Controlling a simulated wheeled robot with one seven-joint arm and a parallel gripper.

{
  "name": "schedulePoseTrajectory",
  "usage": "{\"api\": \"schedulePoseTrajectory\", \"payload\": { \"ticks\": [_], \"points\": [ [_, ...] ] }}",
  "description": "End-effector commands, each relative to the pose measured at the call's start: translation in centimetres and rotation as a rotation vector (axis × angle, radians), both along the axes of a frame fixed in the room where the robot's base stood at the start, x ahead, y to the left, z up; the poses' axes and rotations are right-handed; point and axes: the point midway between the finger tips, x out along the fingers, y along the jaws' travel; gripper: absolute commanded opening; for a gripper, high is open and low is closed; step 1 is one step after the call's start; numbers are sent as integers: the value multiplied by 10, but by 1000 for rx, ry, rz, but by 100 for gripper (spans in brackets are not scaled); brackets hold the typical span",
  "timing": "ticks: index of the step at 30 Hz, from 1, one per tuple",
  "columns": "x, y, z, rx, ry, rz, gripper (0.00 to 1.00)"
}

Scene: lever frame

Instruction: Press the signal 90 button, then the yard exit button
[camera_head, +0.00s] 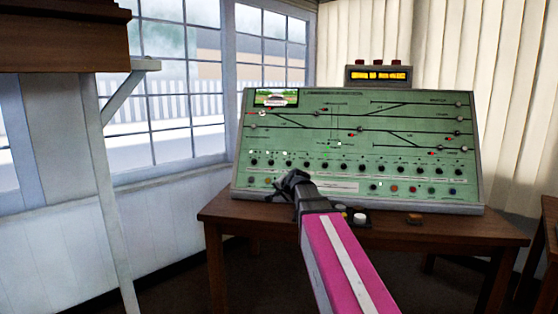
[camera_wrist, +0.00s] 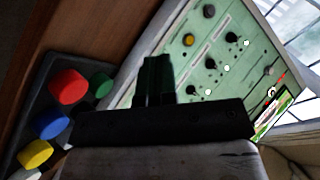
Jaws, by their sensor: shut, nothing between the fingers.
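The green control panel (camera_head: 345,165) stands on a wooden desk, with a track diagram above a row of black knobs and a lower row of small coloured buttons. Its labels are too small to read, so I cannot tell which buttons are signal 90 and yard exit. My gripper (camera_head: 290,180) is shut and empty in front of the panel's lower left part and hides some of it. In the wrist view, my gripper (camera_wrist: 158,72) points at the panel's lower edge (camera_wrist: 135,82), near black knobs and a yellowish button (camera_wrist: 209,39). I cannot tell whether it touches.
A dark box with red (camera_wrist: 68,86), green (camera_wrist: 101,84), blue (camera_wrist: 51,124) and yellow (camera_wrist: 35,153) caps lies beside my gripper. The desk (camera_head: 455,228) has free room at right. A lit display (camera_head: 378,76) stands behind the panel. A wooden shelf (camera_head: 65,40) juts in at upper left.

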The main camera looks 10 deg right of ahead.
Motion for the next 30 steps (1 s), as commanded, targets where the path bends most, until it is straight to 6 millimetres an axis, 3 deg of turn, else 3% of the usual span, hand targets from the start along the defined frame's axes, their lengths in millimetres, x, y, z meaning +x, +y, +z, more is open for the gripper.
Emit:
{"api": "schedulePoseTrajectory", "payload": {
  "ticks": [1,6,15,22,25,30],
  "points": [
    [-18,1,-30,-50,47,29,0],
    [-69,-1,-117,-222,204,148,0],
    [-181,-13,-240,-483,488,392,0],
    [-254,-25,-295,-612,664,560,0],
    [-272,-28,-306,-641,708,603,0],
    [-283,-31,-313,-660,737,633,0]
  ]
}}
